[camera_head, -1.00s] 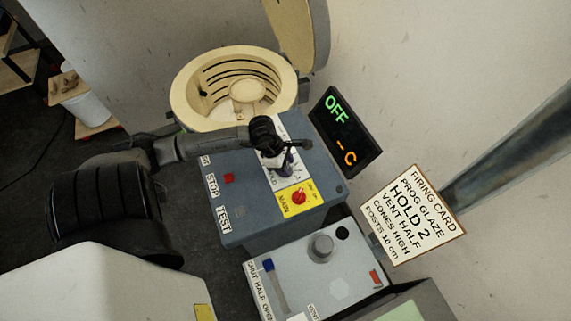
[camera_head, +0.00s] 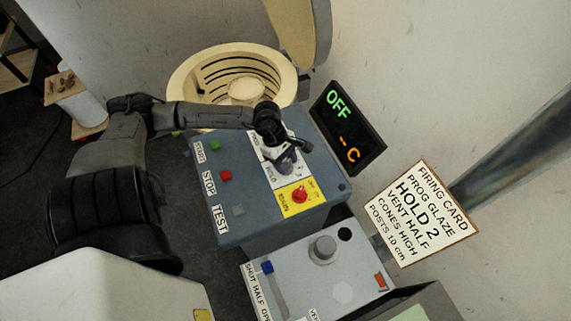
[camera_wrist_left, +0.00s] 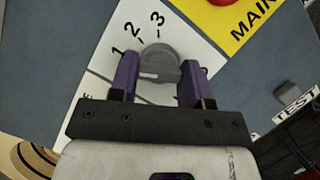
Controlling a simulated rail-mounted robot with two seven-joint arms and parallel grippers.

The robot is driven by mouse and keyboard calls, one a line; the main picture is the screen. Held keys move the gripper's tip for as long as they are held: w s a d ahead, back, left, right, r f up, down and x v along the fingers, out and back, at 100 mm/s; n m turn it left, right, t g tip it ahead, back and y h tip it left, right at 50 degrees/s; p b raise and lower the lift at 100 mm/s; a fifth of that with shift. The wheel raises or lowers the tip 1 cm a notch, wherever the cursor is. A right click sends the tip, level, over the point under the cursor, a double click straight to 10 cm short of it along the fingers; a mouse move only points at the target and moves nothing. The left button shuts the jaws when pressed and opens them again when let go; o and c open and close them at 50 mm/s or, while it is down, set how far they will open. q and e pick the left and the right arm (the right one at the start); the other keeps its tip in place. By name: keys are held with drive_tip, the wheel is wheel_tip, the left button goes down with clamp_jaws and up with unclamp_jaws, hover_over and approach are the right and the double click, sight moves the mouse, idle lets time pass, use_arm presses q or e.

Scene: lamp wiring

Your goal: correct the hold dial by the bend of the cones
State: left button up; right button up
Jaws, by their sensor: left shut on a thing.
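The hold dial (camera_wrist_left: 158,62) is a round grey knob on a white panel numbered 1, 2 and 3 in the left wrist view. My left gripper (camera_wrist_left: 158,82) is shut on it, with a purple finger on each side. Which number the dial points to is unclear. In the head view my left gripper (camera_head: 287,160) is over the kiln's control box (camera_head: 240,190) and covers much of the dial. Small brown pieces, perhaps the cones, lie on a wooden board (camera_head: 62,90) at the left; their bend is too small to read. My right gripper is out of view.
A red knob (camera_head: 299,194) on a yellow MAIN plate sits close to the dial. The open kiln (camera_head: 185,90) stands behind. A display (camera_head: 348,128) reads OFF. A firing card (camera_head: 423,212) reads HOLD 2. A grey vent box (camera_head: 300,280) is in front.

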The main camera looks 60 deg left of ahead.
use_arm(q)
drive_tip(key=shift+m+g+b, duration=0.3)
drive_tip(key=shift+m+b, duration=0.35)
drive_tip(key=shift+m, duration=0.15)
drive_tip(key=o, duration=0.7)
drive_tip(key=shift+o, duration=1.1)
drive_tip(key=p+v, duration=0.4)
drive_tip(key=v, duration=0.9)
drive_tip(key=shift+a+r, duration=0.2)
drive_tip(key=shift+r, duration=0.15)
